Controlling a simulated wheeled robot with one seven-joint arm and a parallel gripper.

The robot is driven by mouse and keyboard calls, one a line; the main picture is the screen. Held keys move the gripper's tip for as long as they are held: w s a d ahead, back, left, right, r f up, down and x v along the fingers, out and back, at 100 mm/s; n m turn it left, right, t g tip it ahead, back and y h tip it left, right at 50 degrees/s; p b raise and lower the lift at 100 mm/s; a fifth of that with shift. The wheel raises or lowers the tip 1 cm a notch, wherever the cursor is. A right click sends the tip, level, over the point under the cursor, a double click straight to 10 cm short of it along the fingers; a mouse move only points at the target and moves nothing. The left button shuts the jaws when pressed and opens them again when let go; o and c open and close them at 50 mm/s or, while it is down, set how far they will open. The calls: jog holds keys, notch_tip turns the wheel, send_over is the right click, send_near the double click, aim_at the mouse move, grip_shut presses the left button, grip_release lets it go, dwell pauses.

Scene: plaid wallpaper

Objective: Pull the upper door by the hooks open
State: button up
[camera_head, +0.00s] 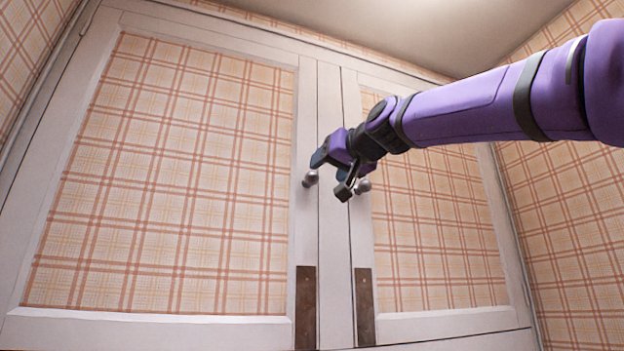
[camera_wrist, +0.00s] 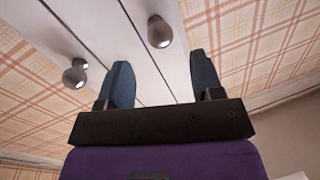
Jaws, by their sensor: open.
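Two tall white-framed doors with plaid panels stand side by side, the left door (camera_head: 170,180) and the right door (camera_head: 435,230). Each has a round metal knob near the middle seam, the left knob (camera_head: 310,178) and the right knob (camera_head: 362,186). I see no hook shapes, only knobs. Both doors look shut. My gripper (camera_head: 331,174) is open and empty in front of the seam, near both knobs. In the wrist view, one knob (camera_wrist: 160,32) lies beyond the gap between my fingers (camera_wrist: 162,82); the other knob (camera_wrist: 75,75) is outside it to the left.
Brown plates (camera_head: 306,307) (camera_head: 364,306) sit low on the doors by the seam. A plaid side wall (camera_head: 575,220) stands at right, and a pale ceiling (camera_head: 400,30) is above. The space before the left door is clear.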

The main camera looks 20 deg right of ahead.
aim_at(316, 176)
jog(key=w, duration=0.2)
jog(key=w+a, duration=0.1)
jog(key=w, duration=0.4)
jog(key=shift+w+a, duration=0.15)
jog(key=shift+a, duration=0.1)
